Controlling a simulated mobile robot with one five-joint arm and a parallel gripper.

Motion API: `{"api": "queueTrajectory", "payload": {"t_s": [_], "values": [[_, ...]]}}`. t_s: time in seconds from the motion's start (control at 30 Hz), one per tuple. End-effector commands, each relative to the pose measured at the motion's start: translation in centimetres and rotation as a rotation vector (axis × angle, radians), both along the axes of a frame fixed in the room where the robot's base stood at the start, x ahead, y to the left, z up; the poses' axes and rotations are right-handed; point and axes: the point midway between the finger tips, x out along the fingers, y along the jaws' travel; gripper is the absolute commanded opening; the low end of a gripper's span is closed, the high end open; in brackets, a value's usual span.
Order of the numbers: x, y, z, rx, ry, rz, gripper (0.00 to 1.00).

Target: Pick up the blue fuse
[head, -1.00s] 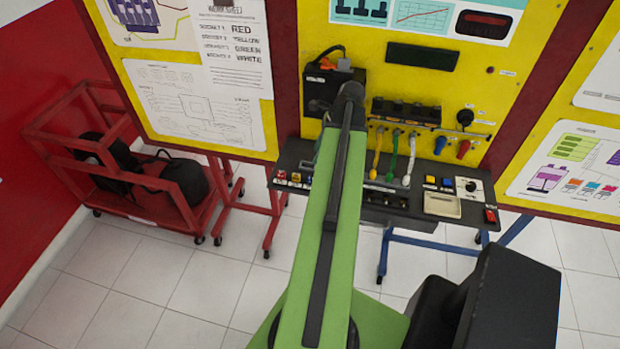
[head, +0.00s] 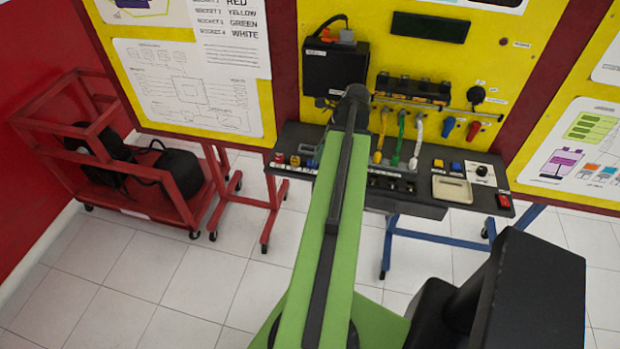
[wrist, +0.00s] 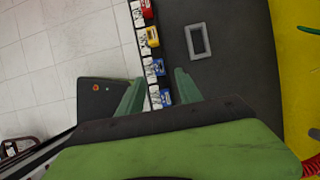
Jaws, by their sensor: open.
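In the wrist view, a row of small fuse-like blocks with white labels lies along the bench edge: a red one (wrist: 147,9), a yellow one (wrist: 152,37) and blue ones. One blue fuse (wrist: 157,67) is just beyond my fingertips. Another blue block (wrist: 165,96) shows between my fingers. My gripper (wrist: 158,76) is open and empty, its two green fingers on either side of the row. I cannot tell its height above the blocks.
The dark bench (head: 430,204) carries a beige tray (head: 452,189), buttons and a dial. The tiled floor in front is clear.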

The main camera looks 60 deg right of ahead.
Motion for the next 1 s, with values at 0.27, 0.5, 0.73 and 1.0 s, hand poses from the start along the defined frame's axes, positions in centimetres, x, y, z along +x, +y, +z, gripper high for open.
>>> {"api": "queueTrajectory", "payload": {"t_s": [0.27, 0.5, 0.73, 1.0], "values": [[0.5, 0.2, -1.4, 0.001, 0.0, 0.001, 0.42], [1.7, 0.7, -5.3, 0.0, 0.0, 0.003, 0.42], [2.0, 0.8, -5.2, 0.0, 0.0, 0.002, 0.42], [2.0, 0.9, -5.1, 0.0, 0.0, 0.002, 0.12]]}}
